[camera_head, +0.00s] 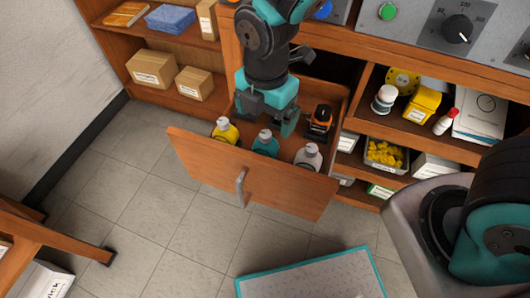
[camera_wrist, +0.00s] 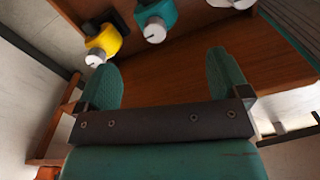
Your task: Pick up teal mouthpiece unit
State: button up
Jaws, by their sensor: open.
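The teal mouthpiece unit (camera_head: 265,147) has a pale cap and stands in the open drawer (camera_head: 245,183), between a yellow unit (camera_head: 225,131) and a whitish-grey unit (camera_head: 308,157). In the wrist view the teal unit (camera_wrist: 157,17) shows near the top edge, beyond and between the fingers. My gripper (camera_head: 267,119) hangs over the drawer, behind the teal unit in the head view. In the wrist view my gripper (camera_wrist: 166,82) is open, with nothing between its fingers. Its fingers look apart from the units.
A black and orange device (camera_head: 319,120) stands in the drawer, right of my gripper. The yellow unit (camera_wrist: 104,42) is close to the left finger in the wrist view. Shelves (camera_head: 418,130) with bottles and boxes flank the drawer on the right. The tiled floor in front is partly free.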

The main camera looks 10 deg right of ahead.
aim_at(265, 134)
jog(key=f, duration=0.3)
jog(key=f+b, duration=0.1)
jog(key=f, duration=0.6)
jog(key=shift+w, duration=0.25)
jog(key=c, duration=1)
